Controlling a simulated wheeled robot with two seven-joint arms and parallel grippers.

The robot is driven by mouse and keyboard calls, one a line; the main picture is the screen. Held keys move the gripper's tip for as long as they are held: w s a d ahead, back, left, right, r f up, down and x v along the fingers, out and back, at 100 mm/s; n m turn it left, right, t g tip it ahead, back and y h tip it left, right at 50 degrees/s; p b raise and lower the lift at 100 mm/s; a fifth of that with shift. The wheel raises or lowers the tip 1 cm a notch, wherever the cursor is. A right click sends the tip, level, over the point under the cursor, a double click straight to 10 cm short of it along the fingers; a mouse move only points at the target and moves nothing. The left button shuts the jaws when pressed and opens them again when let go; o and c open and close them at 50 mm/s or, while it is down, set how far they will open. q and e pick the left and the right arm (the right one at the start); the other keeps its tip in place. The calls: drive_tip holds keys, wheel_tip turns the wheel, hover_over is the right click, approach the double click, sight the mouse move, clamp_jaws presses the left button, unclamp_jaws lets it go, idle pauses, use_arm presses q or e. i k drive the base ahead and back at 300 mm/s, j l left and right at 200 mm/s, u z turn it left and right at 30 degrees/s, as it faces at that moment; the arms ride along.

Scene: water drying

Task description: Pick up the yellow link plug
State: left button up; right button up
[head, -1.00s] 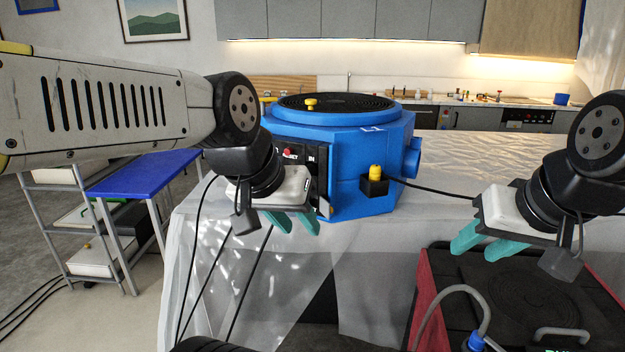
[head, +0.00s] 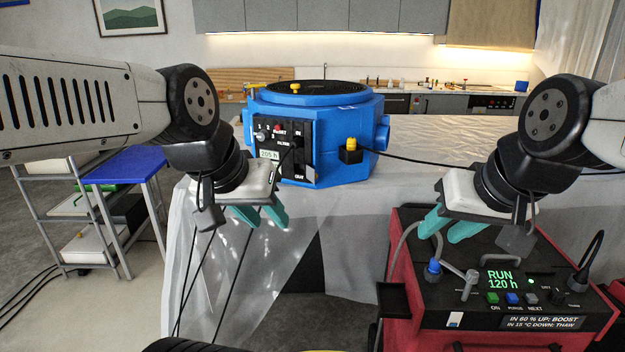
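A small yellow plug-like piece (head: 351,143) stands upright on a black block on the right front face of the blue drum-shaped unit (head: 345,172). A second small yellow piece (head: 295,86) sits on top of the unit; I cannot tell for certain which is the link plug. My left gripper (head: 262,217) hangs in front of the table, lower and left of the yellow plug, with its teal fingers apart and nothing between them. My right gripper (head: 444,229) is lower and right of the plug, fingers apart and empty, over the red and black machine.
The red and black machine (head: 510,325) with a green "RUN 120 h" display stands at front right. A black cable (head: 430,164) runs right from near the plug across the covered table (head: 450,140). A blue-topped rack (head: 128,163) stands left.

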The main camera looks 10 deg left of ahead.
sight(350, 143)
drive_tip(key=k+l+u, duration=0.1)
drive_tip(key=u, duration=1.5)
drive_tip(key=k+l+u, duration=0.1)
drive_tip(key=k+l, duration=0.3)
drive_tip(key=l, duration=0.2)
drive_tip(key=k+l, duration=0.4)
drive_tip(key=l, duration=0.2)
drive_tip(key=k+l+u, duration=0.15)
drive_tip(key=k+l, duration=0.25)
drive_tip(key=l, duration=0.2)
drive_tip(key=k+l, duration=1.05)
drive_tip(key=l, duration=0.25)
drive_tip(key=i+j, duration=0.1)
drive_tip(key=j, duration=0.35)
drive_tip(key=i+j, duration=0.1)
drive_tip(key=j, duration=0.4)
drive_tip(key=i+j, duration=0.25)
drive_tip(key=i+j+z, duration=0.15)
drive_tip(key=j, duration=0.25)
drive_tip(key=i+j, duration=0.35)
drive_tip(key=i+j+z, duration=0.15)
drive_tip(key=j, duration=0.25)
drive_tip(key=i+j, duration=0.3)
drive_tip(key=i+j+z, duration=0.15)
drive_tip(key=i, duration=0.5)
drive_tip(key=i+j+z, duration=0.1)
drive_tip(key=i, duration=0.6)
